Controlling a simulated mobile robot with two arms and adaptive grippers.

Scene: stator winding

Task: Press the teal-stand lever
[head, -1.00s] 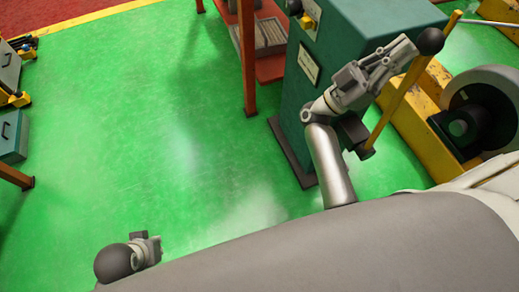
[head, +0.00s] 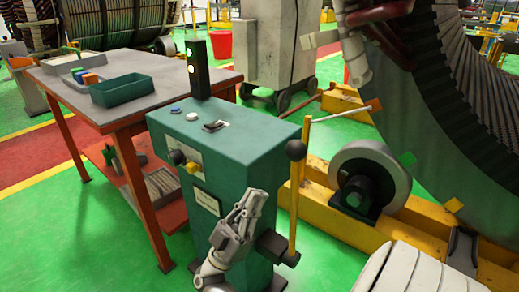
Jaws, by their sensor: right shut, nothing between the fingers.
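The teal stand (head: 232,150) is a tall box in the middle of the head view, with buttons and a small switch on its top. The lever (head: 294,205) is a yellow rod with a black ball knob (head: 296,150), rising upright from a dark pivot on the stand's right side. My right gripper (head: 256,196) is in front of the stand's lower front face, left of the lever in the picture. It is shut and holds nothing. It looks apart from the rod and below the knob. My left gripper is not in view.
A work table (head: 120,120) with a green tray (head: 122,88) stands left of the stand. A signal light (head: 197,70) rises behind the stand's top. Yellow base beams (head: 330,208) with a grey roller (head: 370,175) and the large stator (head: 440,100) fill the right side.

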